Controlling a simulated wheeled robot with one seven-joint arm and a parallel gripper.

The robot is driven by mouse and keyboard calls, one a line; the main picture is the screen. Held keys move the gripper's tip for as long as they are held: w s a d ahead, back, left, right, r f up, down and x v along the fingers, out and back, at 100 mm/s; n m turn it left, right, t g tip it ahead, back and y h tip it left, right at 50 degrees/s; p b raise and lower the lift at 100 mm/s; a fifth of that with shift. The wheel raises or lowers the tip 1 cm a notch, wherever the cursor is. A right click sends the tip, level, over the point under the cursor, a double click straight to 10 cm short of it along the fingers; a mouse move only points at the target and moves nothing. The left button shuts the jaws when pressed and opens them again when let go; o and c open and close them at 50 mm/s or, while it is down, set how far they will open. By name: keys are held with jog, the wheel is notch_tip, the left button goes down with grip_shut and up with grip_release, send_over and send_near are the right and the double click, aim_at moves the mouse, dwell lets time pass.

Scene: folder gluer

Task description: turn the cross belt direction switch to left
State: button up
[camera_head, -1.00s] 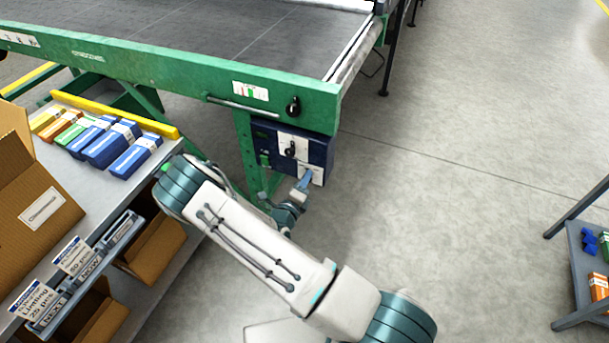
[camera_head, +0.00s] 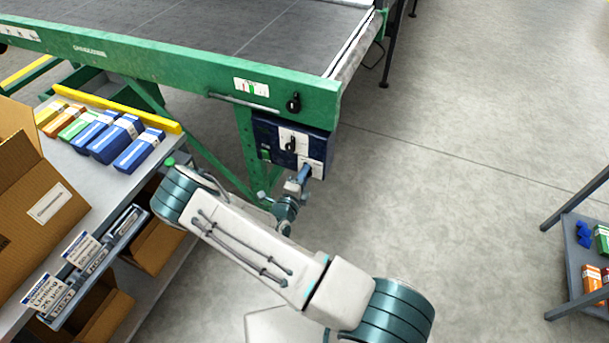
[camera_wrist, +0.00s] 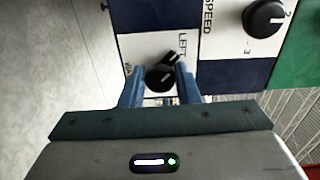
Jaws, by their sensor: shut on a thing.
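The cross belt direction switch (camera_wrist: 160,77) is a small black knob on a white plate (camera_wrist: 150,45) in the wrist view. Its pointer is tilted toward the printed word LEFT. Another label on the plate's left side is mostly hidden by a finger. My gripper (camera_wrist: 160,71) has its blue fingers on both sides of the knob and is shut on it. In the head view my gripper (camera_head: 305,173) reaches the lower right of the dark blue control box (camera_head: 265,132); the switch is hidden there.
A black speed knob (camera_wrist: 264,16) sits beside the switch plate. The green conveyor frame (camera_head: 180,75) carries another black knob (camera_head: 293,103) above the box. A shelf table (camera_head: 150,182) with boxes stands left. The floor at right is open up to a grey rack (camera_head: 572,265).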

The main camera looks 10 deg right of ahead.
jog(key=shift+f, duration=0.1)
jog(key=o, duration=0.9)
jog(key=shift+o, duration=0.2)
jog(key=v, duration=1.4)
jog(key=shift+p, duration=0.3)
